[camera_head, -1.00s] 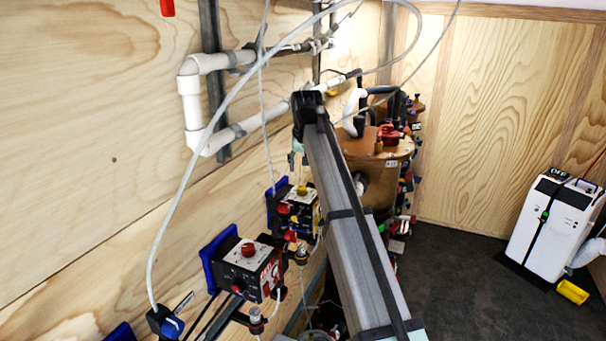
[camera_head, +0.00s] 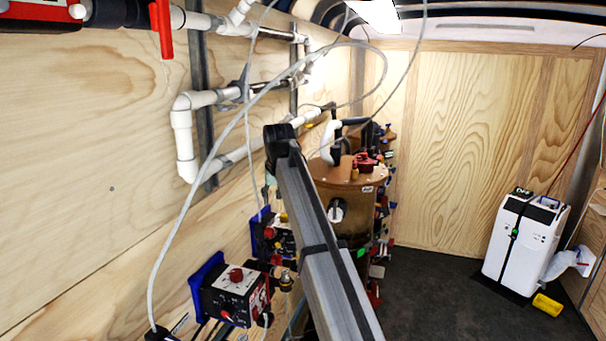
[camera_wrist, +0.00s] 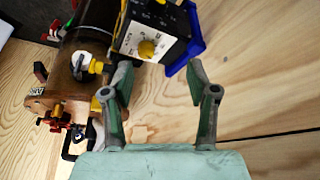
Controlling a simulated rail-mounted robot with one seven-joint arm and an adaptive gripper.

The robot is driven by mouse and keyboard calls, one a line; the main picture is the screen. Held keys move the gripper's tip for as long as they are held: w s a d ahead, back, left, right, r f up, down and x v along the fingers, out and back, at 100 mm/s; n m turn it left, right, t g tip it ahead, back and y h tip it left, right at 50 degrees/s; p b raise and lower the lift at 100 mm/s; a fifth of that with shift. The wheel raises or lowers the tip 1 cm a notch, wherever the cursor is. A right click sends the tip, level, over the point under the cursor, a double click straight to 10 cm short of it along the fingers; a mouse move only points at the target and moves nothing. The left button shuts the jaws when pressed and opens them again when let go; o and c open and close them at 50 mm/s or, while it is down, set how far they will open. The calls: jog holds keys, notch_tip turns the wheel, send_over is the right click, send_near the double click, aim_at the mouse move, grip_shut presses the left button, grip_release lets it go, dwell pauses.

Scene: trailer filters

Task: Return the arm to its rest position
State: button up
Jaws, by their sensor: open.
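My gripper (camera_wrist: 160,85) shows in the wrist view with its two green-grey fingers spread apart and nothing between them. Beyond the fingertips is a black and white control box with a yellow knob (camera_wrist: 147,48) on a blue mount. A brown cylindrical tank (camera_wrist: 95,25) lies to the left of the fingers in that view. In the head view my arm runs from the bottom middle up toward the tank (camera_head: 350,178), partly covering it. The gripper itself is hidden in the head view.
Control boxes (camera_head: 236,294) are mounted on the left plywood wall, close to my arm. White pipes (camera_head: 184,145) and a loose grey hose (camera_head: 188,210) run along that wall. Dark floor (camera_head: 430,285) between is clear.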

jog(key=s+d+f+g, duration=0.1)
jog(key=s+d+f, duration=0.4)
jog(key=f, duration=1.1)
jog(key=s+d+f+g, duration=0.1)
jog(key=s+d+f, duration=0.2)
jog(key=s+f, duration=0.85)
jog(key=s+d+f+g, duration=0.15)
jog(key=d+f, duration=0.35)
jog(key=f, duration=1.5)
jog(key=s+d+f+g+h, duration=0.15)
jog(key=s+d+f, duration=0.25)
jog(key=s+f, duration=0.55)
jog(key=s+d+f+g, duration=0.25)
jog(key=s+f, duration=0.45)
jog(key=s, duration=0.5)
jog(key=s+d+f+m+g, duration=0.1)
jog(key=s+f, duration=0.3)
jog(key=s, duration=0.8)
jog(key=s+d+f+m+g+b, duration=0.1)
jog(key=s+d+f, duration=0.3)
jog(key=s, duration=0.8)
jog(key=shift+d+g+y, duration=0.25)
jog(key=shift+g+y, duration=0.1)
jog(key=shift+g, duration=0.5)
